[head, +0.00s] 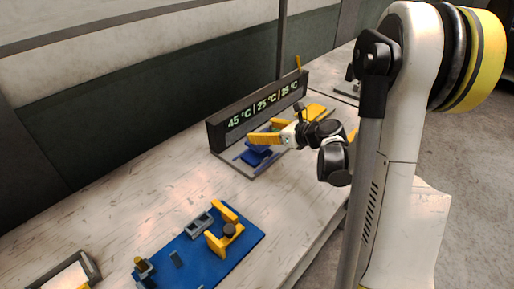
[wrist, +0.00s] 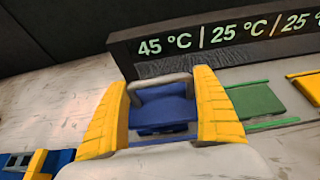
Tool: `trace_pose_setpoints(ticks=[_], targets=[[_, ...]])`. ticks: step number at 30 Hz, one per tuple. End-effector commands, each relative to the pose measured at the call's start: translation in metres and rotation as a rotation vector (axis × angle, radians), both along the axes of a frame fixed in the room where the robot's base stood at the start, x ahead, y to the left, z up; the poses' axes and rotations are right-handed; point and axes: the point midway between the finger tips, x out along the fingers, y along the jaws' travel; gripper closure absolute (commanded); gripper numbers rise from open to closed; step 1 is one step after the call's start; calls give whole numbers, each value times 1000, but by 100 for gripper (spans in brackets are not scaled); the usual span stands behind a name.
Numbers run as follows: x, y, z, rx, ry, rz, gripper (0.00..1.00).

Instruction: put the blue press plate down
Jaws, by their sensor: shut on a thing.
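My gripper (head: 266,138) has yellow fingers and stands in front of the temperature display in the head view. In the wrist view my gripper (wrist: 161,82) has one finger on each side of the blue press plate (wrist: 164,108) and is shut on it. The plate also shows in the head view as a small blue shape (head: 257,151) below the fingers. A blue strip and a darker blue part show just under the plate. I cannot tell whether the plate touches the surface below.
The display (head: 256,112) reads 45, 25 and 25 °C and stands close behind the gripper. A green plate (wrist: 256,101) lies to the right, with a yellow one (head: 316,111) beyond. A blue fixture board (head: 200,258) lies in front. Bare table lies between.

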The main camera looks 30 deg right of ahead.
Motion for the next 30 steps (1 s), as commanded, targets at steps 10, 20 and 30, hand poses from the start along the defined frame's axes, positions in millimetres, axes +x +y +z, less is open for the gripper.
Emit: trace_pose_setpoints(ticks=[10,20,30], targets=[[9,20,-22,2,0,-2,63],[8,20,-53,2,0,-2,63],[8,20,-55,1,0,-1,3]])
